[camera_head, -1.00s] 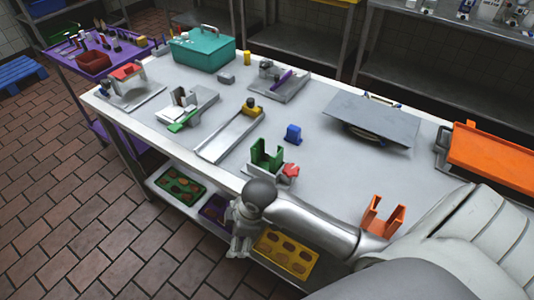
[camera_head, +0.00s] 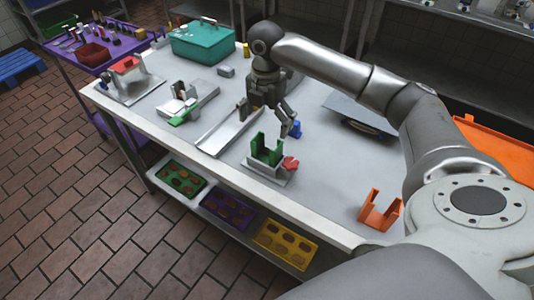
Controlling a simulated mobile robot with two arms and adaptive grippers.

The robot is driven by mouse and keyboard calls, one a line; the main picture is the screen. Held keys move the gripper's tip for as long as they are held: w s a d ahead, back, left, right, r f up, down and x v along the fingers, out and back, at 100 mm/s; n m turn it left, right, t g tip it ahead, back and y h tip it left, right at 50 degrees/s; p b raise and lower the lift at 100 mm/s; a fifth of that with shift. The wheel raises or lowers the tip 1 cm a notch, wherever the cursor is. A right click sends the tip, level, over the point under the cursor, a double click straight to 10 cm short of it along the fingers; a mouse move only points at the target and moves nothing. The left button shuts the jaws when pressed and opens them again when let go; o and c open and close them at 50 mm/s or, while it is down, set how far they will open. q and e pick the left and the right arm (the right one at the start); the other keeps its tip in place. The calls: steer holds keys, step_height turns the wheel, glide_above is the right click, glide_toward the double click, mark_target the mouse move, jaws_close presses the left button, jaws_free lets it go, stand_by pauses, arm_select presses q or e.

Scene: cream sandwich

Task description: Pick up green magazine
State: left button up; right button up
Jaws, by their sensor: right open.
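The green magazine (camera_head: 265,153) is an upright, U-shaped holder on a small grey base plate near the front edge of the table, with a red part (camera_head: 290,163) at its right side. My right gripper (camera_head: 288,128) hangs over the table just behind and above the magazine, fingers pointing down. It is open and empty, and appears apart from the magazine. A blue block (camera_head: 296,130) shows just right of the fingertips. My left gripper is not in view.
A long metal tray (camera_head: 226,135) lies left of the magazine. An orange U-shaped holder (camera_head: 381,211) stands near the front edge at right. A teal toolbox (camera_head: 200,43) stands at the back. The tabletop (camera_head: 325,170) between the magazine and orange holder is clear.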

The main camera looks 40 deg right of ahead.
step_height(320, 180, down, 5)
steer(key=p, duration=0.3)
glide_above(267, 163)
step_height(267, 163, down, 5)
steer(key=shift+w+d+r, duration=0.1)
steer(key=shift+w+r, duration=0.05)
steer(key=shift+r, duration=0.05)
steer(key=shift+f, duration=0.3)
steer(key=shift+c, duration=0.4)
steer(key=c, duration=0.5)
steer(key=shift+s+r, duration=0.15)
steer(key=shift+s, duration=0.05)
steer(key=c, duration=0.5)
steer(key=shift+c, duration=0.5)
steer(key=shift+w+f, duration=0.1)
steer(key=shift+f, duration=0.1)
